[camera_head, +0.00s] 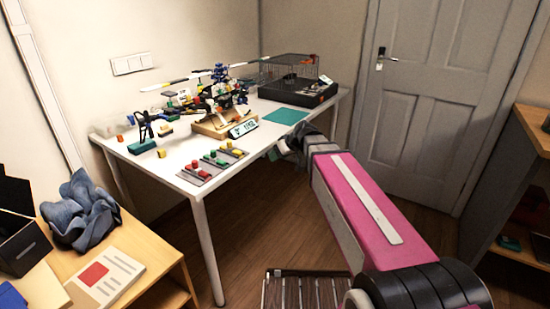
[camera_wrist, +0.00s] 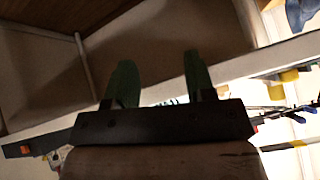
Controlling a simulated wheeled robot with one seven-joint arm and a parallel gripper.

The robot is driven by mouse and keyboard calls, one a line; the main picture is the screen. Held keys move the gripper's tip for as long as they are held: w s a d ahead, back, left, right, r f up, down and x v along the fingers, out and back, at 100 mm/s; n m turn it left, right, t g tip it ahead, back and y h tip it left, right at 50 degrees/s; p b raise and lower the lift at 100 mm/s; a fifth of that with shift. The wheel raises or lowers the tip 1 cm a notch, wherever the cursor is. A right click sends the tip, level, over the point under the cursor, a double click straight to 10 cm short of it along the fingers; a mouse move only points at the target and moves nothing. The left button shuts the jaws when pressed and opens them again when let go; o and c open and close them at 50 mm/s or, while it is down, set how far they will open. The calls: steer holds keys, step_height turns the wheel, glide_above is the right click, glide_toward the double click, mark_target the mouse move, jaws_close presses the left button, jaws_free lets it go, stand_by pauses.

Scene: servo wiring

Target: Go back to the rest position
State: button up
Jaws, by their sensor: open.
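My gripper (camera_wrist: 157,88) shows in the wrist view with two green fingers standing apart and nothing between them. In the head view my pink arm reaches forward, and its end (camera_head: 291,150) is by the front edge of the white table (camera_head: 215,183), close to the right of the colored blocks. The fingers themselves are hard to make out in the head view.
The table holds a wire cage (camera_head: 290,68), a teal mat (camera_head: 285,116), a wooden stand with a small display (camera_head: 243,129), and trays of colored blocks (camera_head: 214,160). A wooden desk (camera_head: 135,260) with blue cloth (camera_head: 80,212) is at left. A door is behind.

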steer(key=shift+s+f, duration=0.1)
steer(key=s+d+f+m+g+h, duration=0.2)
steer(key=s+d+f+m+h, duration=0.1)
steer(key=s+d+f, duration=0.5)
steer(key=s+d+f+m+g+h, duration=0.2)
steer(key=s+d+f+m+h, duration=0.2)
steer(key=s+d+f, duration=0.3)
steer(key=d+f+m, duration=0.1)
steer(key=d+f, duration=0.2)
steer(key=d, duration=0.3)
steer(key=shift+s, duration=0.4)
steer(key=shift+a, duration=0.1)
